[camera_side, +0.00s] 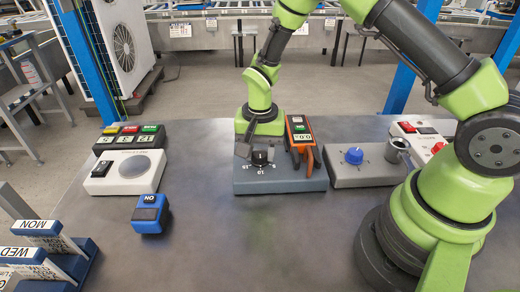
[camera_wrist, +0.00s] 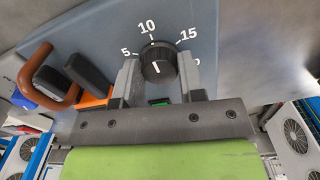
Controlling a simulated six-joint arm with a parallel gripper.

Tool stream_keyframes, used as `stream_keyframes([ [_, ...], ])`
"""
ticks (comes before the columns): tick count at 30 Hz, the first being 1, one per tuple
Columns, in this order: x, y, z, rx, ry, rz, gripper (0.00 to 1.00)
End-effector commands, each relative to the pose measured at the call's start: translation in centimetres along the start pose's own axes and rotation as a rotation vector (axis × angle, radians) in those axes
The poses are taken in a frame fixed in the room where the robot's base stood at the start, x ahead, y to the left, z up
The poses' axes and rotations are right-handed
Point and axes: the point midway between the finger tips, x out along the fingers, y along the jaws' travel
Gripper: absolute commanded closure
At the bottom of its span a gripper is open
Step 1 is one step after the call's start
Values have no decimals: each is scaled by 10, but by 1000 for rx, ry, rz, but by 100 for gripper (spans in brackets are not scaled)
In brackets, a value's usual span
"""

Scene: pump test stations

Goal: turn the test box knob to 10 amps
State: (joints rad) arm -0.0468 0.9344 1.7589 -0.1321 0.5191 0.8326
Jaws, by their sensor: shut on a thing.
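The test box (camera_side: 285,180) is a grey-blue box with a black knob (camera_side: 260,158) on top. Printed numbers ring the knob. In the wrist view the knob (camera_wrist: 157,69) stands between the two fingers of my gripper (camera_wrist: 160,82), which is shut on its sides. The marks 5, 10 and 15 (camera_wrist: 190,34) show; another number at the right is partly hidden. A white line shows on the knob's face, and a small white mark lies at its rim near 10. Which end of the line points is unclear. My gripper (camera_side: 255,145) comes down from behind the knob in the side view.
A grey box with a blue knob (camera_side: 354,155) is further right. A white box (camera_side: 125,172) and a blue switch block (camera_side: 150,213) are left. The front table (camera_side: 240,255) is clear.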

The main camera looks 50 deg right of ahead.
Motion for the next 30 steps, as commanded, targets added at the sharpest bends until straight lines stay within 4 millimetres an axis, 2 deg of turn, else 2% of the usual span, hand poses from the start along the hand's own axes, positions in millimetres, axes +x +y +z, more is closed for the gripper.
stream_keyframes([
  [5,0,0,0,0,-1,1,87],
  [6,0,0,0,0,-1,1,54],
  [8,0,0,0,0,-1,1,40],
  [9,0,0,0,-1,-1,1,38],
  [17,-1,0,0,-1,0,0,38],
  [20,-10,-1,0,0,1,-2,38],
  [30,-74,-1,0,-1,3,-5,38],
])
